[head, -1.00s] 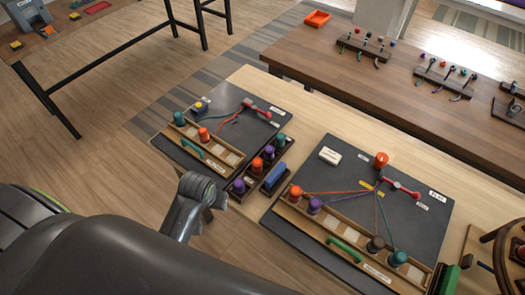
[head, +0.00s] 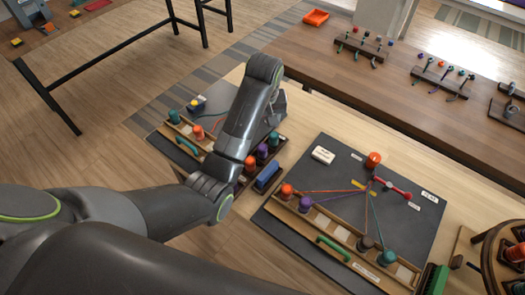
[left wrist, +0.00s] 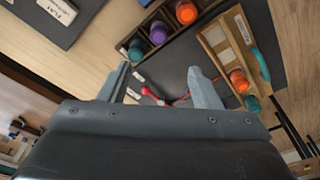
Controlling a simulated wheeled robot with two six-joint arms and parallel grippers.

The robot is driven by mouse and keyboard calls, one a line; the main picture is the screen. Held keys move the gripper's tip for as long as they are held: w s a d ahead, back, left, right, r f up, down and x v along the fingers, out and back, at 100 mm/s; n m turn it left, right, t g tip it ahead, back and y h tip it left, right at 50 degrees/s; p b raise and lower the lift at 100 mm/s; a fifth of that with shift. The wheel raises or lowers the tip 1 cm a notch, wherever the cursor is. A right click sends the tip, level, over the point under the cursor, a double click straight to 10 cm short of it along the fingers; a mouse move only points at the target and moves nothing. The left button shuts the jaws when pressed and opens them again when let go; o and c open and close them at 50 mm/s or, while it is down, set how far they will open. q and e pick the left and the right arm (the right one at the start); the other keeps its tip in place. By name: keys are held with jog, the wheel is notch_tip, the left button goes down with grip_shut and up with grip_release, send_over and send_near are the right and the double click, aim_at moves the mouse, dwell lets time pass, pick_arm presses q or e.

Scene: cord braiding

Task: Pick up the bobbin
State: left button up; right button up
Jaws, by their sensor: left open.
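My left gripper (left wrist: 160,72) is open and empty in the left wrist view, its two fingers pointing toward the left dark board. In the head view my left arm reaches over that board and its fingers are hidden. A dark rack holds an orange bobbin (left wrist: 186,12), a purple bobbin (left wrist: 158,32) and a teal bobbin (left wrist: 136,50), apart from the fingers. The board's wooden holder carries another orange bobbin (left wrist: 239,79) and a teal one (left wrist: 252,103); they also show in the head view, orange (head: 198,132) and teal (head: 174,117). My right gripper is not in view.
A second dark board (head: 400,215) to the right bears stretched cords and several bobbins. A blue block (head: 267,177) lies by the rack. A round wooden stand (head: 495,250) is at far right.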

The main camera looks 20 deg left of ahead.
pick_arm(q)
send_near(262, 147)
jog(key=f, duration=0.5)
jog(key=shift+w+a+f, duration=0.1)
jog(key=shift+w+f, duration=0.05)
jog(key=shift+w, duration=0.2)
jog(key=shift+w+f+p, duration=0.1)
jog(key=shift+f+p, duration=0.45)
jog(key=shift+f, duration=0.1)
jog(key=shift+w+a+f, duration=0.1)
jog(key=shift+w+f, duration=0.05)
jog(key=shift+f, duration=0.85)
jog(key=shift+w+a+f, duration=0.1)
jog(key=shift+w+f, duration=0.05)
jog(key=shift+f, duration=0.85)
jog(key=c, duration=1.1)
jog(key=shift+r, duration=0.1)
